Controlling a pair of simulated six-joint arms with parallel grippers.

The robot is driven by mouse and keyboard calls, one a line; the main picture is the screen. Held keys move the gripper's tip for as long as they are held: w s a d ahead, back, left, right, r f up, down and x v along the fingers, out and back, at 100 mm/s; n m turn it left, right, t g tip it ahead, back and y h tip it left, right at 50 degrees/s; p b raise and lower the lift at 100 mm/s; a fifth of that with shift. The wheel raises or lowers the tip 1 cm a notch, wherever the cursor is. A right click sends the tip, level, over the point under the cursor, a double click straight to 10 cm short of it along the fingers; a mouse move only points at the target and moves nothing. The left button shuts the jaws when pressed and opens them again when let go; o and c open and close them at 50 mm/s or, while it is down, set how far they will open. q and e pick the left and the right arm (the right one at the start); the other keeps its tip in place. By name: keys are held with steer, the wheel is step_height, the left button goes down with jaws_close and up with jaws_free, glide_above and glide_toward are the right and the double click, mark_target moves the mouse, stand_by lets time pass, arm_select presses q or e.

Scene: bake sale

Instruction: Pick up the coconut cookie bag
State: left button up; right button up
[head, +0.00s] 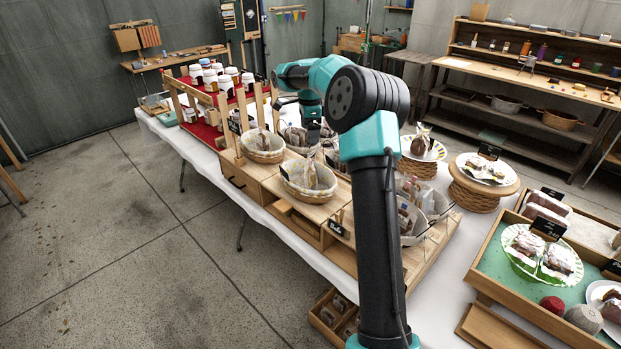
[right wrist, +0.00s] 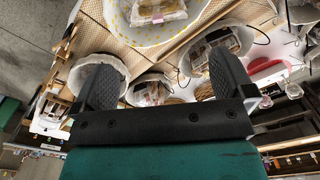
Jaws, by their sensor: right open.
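My right gripper (head: 312,128) is over the wooden display stand in the head view, partly hidden by its own wrist. In the right wrist view my right gripper (right wrist: 166,72) is open, its two black fingers wide apart with nothing held between them. Clear bags (head: 310,176) stand in a cloth-lined basket (head: 291,188) in front of the gripper. Another lined basket (head: 250,154) with bags is to its left. I cannot tell which bag is the coconut cookie bag; no label is readable. My left gripper is not in view.
Wire baskets of bags (head: 413,222) stand right of my arm. Jars (head: 226,84) fill a red-stepped rack (head: 203,124) at the back left. A cake plate (head: 484,158) sits on a woven stand.

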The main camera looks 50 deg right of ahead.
mark_target(311, 165)
step_height(311, 165, down, 9)
steer(key=shift+r, duration=0.15)
stand_by(0.4)
steer(key=shift+s+f, duration=0.15)
steer(key=shift+f, duration=2.45)
steer(key=c, duration=0.7)
steer(key=shift+r, duration=0.1)
step_height(311, 165, up, 10)
steer(key=shift+f, duration=0.1)
